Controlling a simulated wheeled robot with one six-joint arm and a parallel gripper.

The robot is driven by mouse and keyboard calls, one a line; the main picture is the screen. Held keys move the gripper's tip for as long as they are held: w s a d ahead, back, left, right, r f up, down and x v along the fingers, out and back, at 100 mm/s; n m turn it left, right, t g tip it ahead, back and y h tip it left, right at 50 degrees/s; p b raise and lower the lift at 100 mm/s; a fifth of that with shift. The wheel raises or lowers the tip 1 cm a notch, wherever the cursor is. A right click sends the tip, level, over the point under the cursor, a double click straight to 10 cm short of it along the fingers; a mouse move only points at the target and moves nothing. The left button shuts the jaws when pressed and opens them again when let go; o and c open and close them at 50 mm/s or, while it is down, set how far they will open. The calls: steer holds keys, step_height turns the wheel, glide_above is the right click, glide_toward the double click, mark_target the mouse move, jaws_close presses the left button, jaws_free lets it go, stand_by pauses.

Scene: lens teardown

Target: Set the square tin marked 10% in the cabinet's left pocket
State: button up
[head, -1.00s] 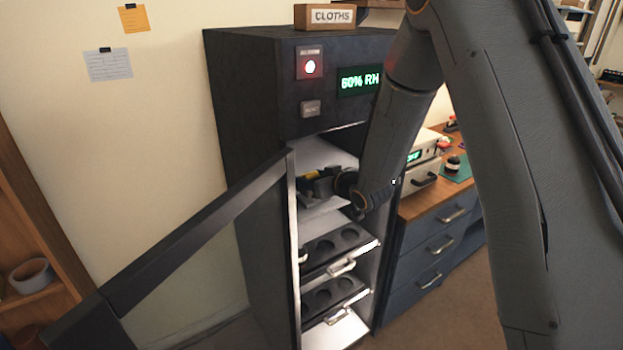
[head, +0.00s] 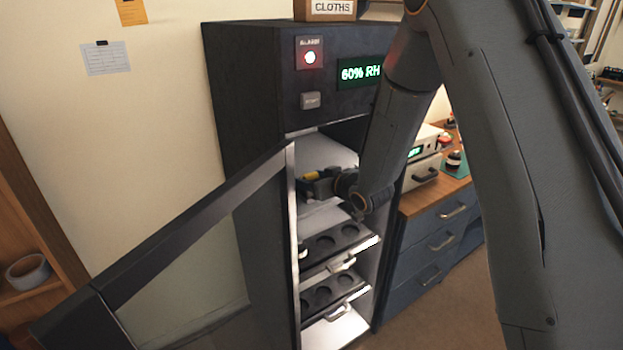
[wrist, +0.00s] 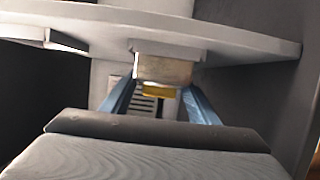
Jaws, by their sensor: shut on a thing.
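My gripper (head: 318,186) is inside the open dark cabinet (head: 245,110), at the upper compartment under the control panel. In the wrist view its two blue fingers (wrist: 160,100) are shut on a small pale metallic block (wrist: 163,68), which appears to be the square tin. A yellow patch (wrist: 158,91) shows at its lower edge. The 10% mark cannot be read. The tin is close to a pale shelf (wrist: 230,38); I cannot tell whether it touches. A raised ledge (wrist: 45,38) lies at the wrist view's upper left. I cannot make out the left pocket clearly.
The cabinet door (head: 190,215) stands open at the left. Drawers with round recesses (head: 325,242) sit below my gripper. A workbench (head: 440,200) stands close on the right.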

steer(key=shift+f, duration=0.25)
steer(key=o, duration=1.1)
steer(key=b+v, duration=0.3)
steer(key=v, duration=0.4)
steer(key=shift+s+d+r, duration=0.1)
steer(key=shift+s+d, duration=0.1)
steer(key=shift+d, duration=0.05)
steer(key=s+d+f+m+g+h+b, duration=0.1)
steer(key=s+d+f+m+g+h, duration=0.1)
steer(key=s+d+h, duration=0.3)
steer(key=s+d+f+m+g+h+b, duration=0.1)
steer(key=s+d+f+m, duration=0.15)
steer(key=d, duration=0.35)
steer(key=s+d+f+g, duration=0.1)
steer(key=s+g, duration=0.1)
steer(key=s, duration=0.4)
steer(key=s+d+f+m+g+h+b, duration=0.1)
steer(key=s+d+g, duration=0.1)
steer(key=s, duration=0.5)
steer(key=s+d+f+m+g+b, duration=0.1)
steer(key=s+g, duration=0.2)
steer(key=s, duration=0.3)
steer(key=shift+s+d+f+h, duration=0.1)
steer(key=shift+s+d+h, duration=0.05)
steer(key=shift+d+h, duration=0.25)
